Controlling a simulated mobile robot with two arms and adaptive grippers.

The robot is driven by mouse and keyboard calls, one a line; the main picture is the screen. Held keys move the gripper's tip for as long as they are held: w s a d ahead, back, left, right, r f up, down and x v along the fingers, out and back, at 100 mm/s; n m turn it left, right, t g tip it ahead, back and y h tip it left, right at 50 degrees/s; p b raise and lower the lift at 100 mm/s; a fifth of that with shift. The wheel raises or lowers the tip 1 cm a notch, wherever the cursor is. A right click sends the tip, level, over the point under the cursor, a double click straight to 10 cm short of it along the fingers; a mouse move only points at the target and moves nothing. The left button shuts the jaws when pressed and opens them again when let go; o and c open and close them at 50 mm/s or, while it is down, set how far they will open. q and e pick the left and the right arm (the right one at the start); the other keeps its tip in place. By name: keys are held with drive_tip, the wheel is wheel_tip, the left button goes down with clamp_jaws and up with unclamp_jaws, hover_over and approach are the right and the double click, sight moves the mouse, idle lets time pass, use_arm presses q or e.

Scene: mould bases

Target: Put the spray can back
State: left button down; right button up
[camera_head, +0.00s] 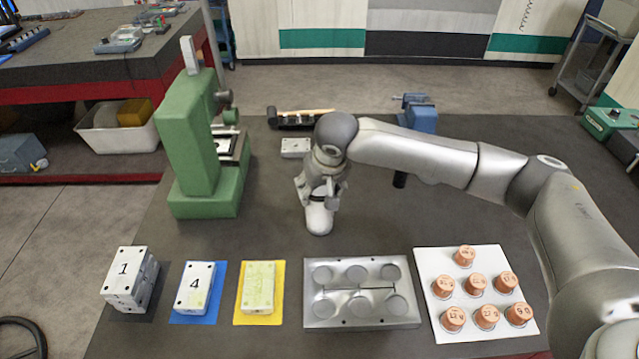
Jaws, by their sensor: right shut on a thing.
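The spray can (319,218) is a white, rounded body below my right gripper, over the middle of the dark table. My right gripper (321,192) is shut on the can from above, and its fingers and wrist hide the upper part. I cannot tell whether the can's bottom touches the table. My left gripper is not in view.
A green press (190,150) stands at the left. A hammer (300,115), a white block (296,146) and a blue vise (418,113) are at the back. In front are numbered blocks (122,284), a grey mould base (360,318) and a white tray (450,258) of copper pieces.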

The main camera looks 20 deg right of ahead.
drive_tip(key=shift+f, duration=0.15)
drive_tip(key=o, duration=1.6)
drive_tip(key=b+v, duration=0.2)
drive_tip(key=v, duration=1)
drive_tip(key=shift+s, duration=0.1)
drive_tip(key=shift+a, duration=0.1)
